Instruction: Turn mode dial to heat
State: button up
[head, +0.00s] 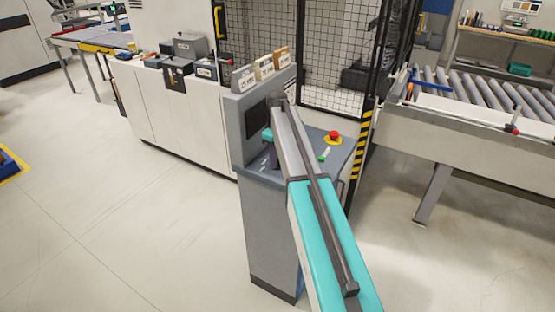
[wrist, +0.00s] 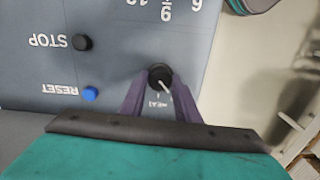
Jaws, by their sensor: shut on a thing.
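The mode dial (wrist: 159,74) is a small round black knob with a white pointer line, on the grey panel in the wrist view. Its pointer slants toward the lower right of that picture. White lettering below the dial is upside down and too small to read surely. The purple fingers of my gripper (wrist: 160,82) sit on both sides of the dial and are shut on it. In the head view, my arm reaches the grey control console (head: 270,235), and my gripper (head: 273,158) is partly seen at its panel. The dial is hidden there.
A black STOP button (wrist: 81,42) and a blue RESET button (wrist: 90,94) are left of the dial. A red emergency stop (head: 334,136) stands on the console's ledge. A roller conveyor (head: 480,90) is at the right. Open floor (head: 130,220) lies left of the console.

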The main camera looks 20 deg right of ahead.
jog(key=m+b, duration=0.2)
jog(key=m, duration=0.2)
jog(key=shift+f+m, duration=0.1)
jog(key=shift+m, duration=0.3)
jog(key=shift+m+b, duration=0.85)
jog(key=shift+m, duration=0.85)
jog(key=o, duration=1)
jog(key=shift+o, duration=0.2)
jog(key=shift+r, duration=0.2)
notch_tip(320, 180, up, 14)
jog(key=p, duration=0.4)
jog(key=shift+f, duration=0.2)
